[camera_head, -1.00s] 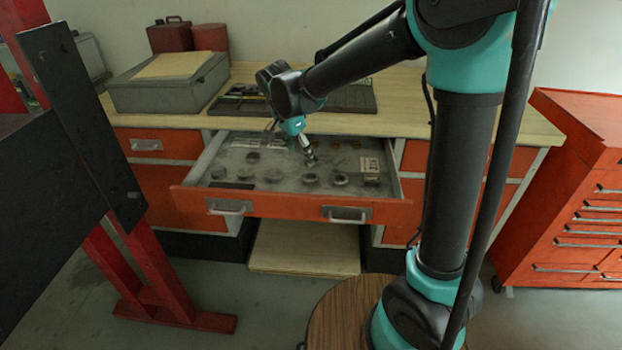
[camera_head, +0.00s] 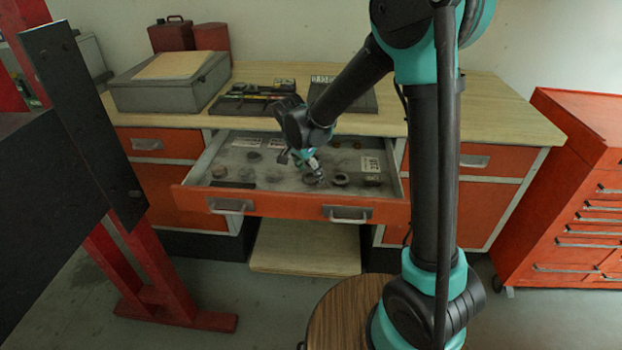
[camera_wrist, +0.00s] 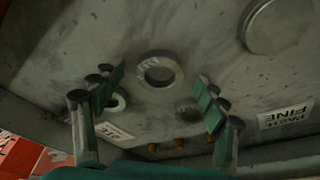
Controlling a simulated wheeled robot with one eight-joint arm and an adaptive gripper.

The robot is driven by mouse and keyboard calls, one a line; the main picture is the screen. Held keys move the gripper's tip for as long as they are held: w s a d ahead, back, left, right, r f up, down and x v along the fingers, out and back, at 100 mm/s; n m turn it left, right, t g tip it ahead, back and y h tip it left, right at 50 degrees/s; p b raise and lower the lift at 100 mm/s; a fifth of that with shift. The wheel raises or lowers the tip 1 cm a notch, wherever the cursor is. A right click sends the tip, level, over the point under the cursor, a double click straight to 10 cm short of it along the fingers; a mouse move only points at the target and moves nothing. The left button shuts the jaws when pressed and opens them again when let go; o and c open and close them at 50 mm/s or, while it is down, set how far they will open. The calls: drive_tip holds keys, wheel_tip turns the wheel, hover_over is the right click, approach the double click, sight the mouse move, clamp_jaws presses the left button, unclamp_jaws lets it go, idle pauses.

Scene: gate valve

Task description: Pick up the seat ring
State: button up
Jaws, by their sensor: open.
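A grey metal ring (camera_wrist: 160,70) with a round hole lies flat on the drawer floor in the wrist view. Faint lettering shows on or beside it. A second, smaller ring (camera_wrist: 115,103) lies partly hidden behind the left finger. I cannot tell for sure which is the seat ring. My gripper (camera_wrist: 160,88) is open and empty, its fingers pointing at the drawer floor on either side of the larger ring. In the head view my gripper (camera_head: 316,172) is low over the drawer, by a ring (camera_head: 312,179), with another dark ring (camera_head: 341,179) just right.
The open drawer (camera_head: 290,205) has raised walls and a front panel. It holds a round tin (camera_wrist: 278,25), a small disc (camera_wrist: 187,107), brass pieces (camera_wrist: 180,142) and labels. The benchtop (camera_head: 460,110) above carries a grey box (camera_head: 170,85) and a tool tray (camera_head: 250,98).

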drive_tip(key=c, duration=1.4)
